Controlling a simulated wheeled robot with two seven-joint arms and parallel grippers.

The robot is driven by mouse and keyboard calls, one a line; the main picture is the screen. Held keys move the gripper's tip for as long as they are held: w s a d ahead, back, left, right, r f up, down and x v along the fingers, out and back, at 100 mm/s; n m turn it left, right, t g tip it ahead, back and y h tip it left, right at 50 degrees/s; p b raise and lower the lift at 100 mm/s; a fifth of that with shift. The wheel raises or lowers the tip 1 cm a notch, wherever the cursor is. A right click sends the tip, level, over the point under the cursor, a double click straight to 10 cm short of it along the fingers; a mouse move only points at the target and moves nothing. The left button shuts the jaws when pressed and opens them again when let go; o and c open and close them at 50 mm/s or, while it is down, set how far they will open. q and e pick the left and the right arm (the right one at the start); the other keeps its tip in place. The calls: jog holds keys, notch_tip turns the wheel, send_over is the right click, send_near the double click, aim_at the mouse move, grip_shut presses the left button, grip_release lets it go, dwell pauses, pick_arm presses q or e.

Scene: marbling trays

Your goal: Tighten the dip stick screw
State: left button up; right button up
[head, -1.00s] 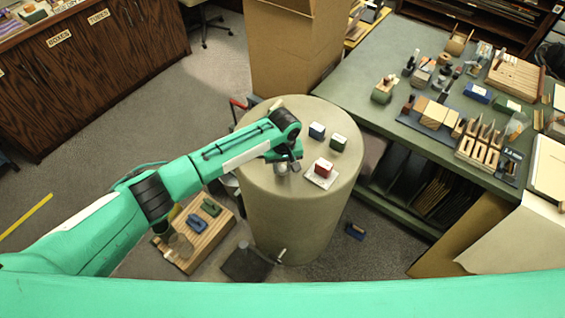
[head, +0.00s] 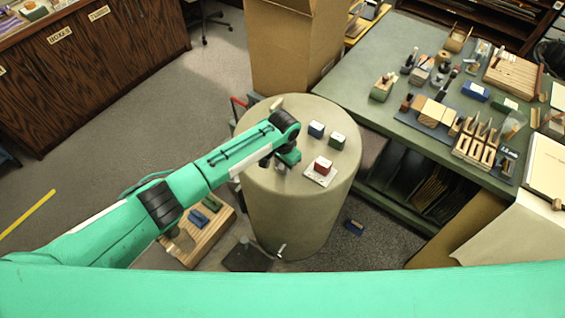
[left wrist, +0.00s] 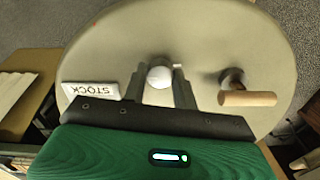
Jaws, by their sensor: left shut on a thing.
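The dip stick screw (left wrist: 159,77) shows in the left wrist view as a round white knob on top of a beige drum. The drum (head: 294,222) stands in the middle of the head view. My left gripper (left wrist: 160,82) is over the drum top, with one grey finger on each side of the knob, shut on it. In the head view my left gripper (head: 284,168) hides the knob. My right gripper is not in view.
A wooden handle (left wrist: 248,98) is beside the gripper. A cluttered green bench (head: 375,120) is at right, a cardboard box (head: 292,45) behind.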

pick_arm(q)
jog(key=m, duration=0.4)
jog(key=shift+m, duration=0.3)
jog(key=m, duration=0.4)
jog(key=shift+m, duration=0.3)
jog(key=m+b, duration=0.1)
jog(key=m, duration=0.3)
jog(key=shift+m, duration=0.3)
jog(key=m+b, duration=0.1)
jog(key=m, duration=0.3)
jog(key=shift+w, duration=0.1)
jog(key=m+b, duration=0.2)
jog(key=m, duration=0.3)
jog(key=m+b, duration=0.2)
jog(key=m, duration=0.2)
jog(key=shift+m, duration=0.3)
jog(key=m+b, duration=0.3)
jog(key=m, duration=0.2)
jog(key=shift+m+b, duration=0.7)
jog(key=shift+m, duration=1)
jog(key=shift+r, duration=0.1)
